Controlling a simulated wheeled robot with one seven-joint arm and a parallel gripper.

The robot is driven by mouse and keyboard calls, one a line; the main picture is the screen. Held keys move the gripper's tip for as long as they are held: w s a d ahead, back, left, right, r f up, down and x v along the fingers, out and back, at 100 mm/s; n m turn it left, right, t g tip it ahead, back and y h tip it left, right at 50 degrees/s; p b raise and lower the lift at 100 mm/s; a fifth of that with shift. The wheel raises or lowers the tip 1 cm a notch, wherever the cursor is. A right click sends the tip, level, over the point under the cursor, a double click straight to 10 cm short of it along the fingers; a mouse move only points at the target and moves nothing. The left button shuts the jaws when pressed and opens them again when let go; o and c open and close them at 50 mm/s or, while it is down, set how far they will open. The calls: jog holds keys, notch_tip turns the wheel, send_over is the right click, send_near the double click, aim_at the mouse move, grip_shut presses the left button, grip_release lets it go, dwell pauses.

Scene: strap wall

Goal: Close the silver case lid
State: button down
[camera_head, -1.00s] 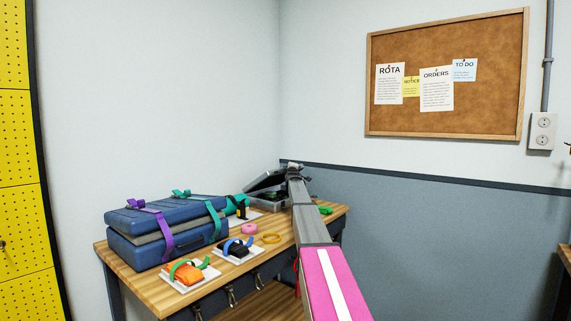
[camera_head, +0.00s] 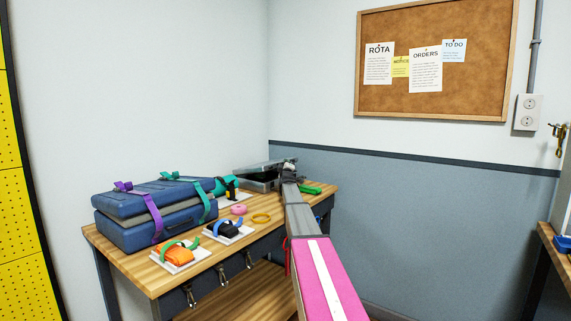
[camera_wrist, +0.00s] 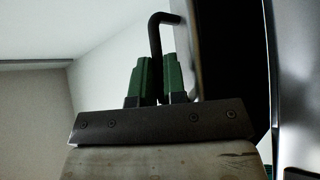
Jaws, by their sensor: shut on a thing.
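The silver case (camera_head: 256,187) stands at the far right end of the wooden workbench. Its lid (camera_head: 262,165) is tilted and partly raised, with a dark gap beneath it. My gripper (camera_head: 289,166) is at the lid's right side; my arm hides part of the case. In the wrist view, my gripper's green fingers (camera_wrist: 158,76) are shut on a black bent bar, which looks like the lid handle (camera_wrist: 155,32). A smooth silver panel of the case (camera_wrist: 296,90) fills the right edge of that view.
A blue suitcase (camera_head: 125,232) with purple and teal straps stands on the bench's left (camera_head: 150,279). Orange (camera_head: 177,252) and black (camera_head: 228,228) strapped items lie in front on white pads. Pink (camera_head: 239,209) and yellow (camera_head: 261,218) rings lie near the case. A green item (camera_head: 313,188) is right of it.

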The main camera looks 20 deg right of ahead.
jog(key=shift+w+a+f+y, duration=0.25)
jog(key=shift+w+a+y, duration=0.05)
jog(key=shift+w, duration=0.05)
jog(key=c, duration=1.5)
grip_release()
jog(key=shift+o, duration=0.2)
jog(key=shift+s+a+f, duration=0.15)
jog(key=shift+s, duration=0.35)
jog(key=s+a, duration=0.3)
jog(key=s, duration=0.9)
jog(key=shift+s, duration=0.1)
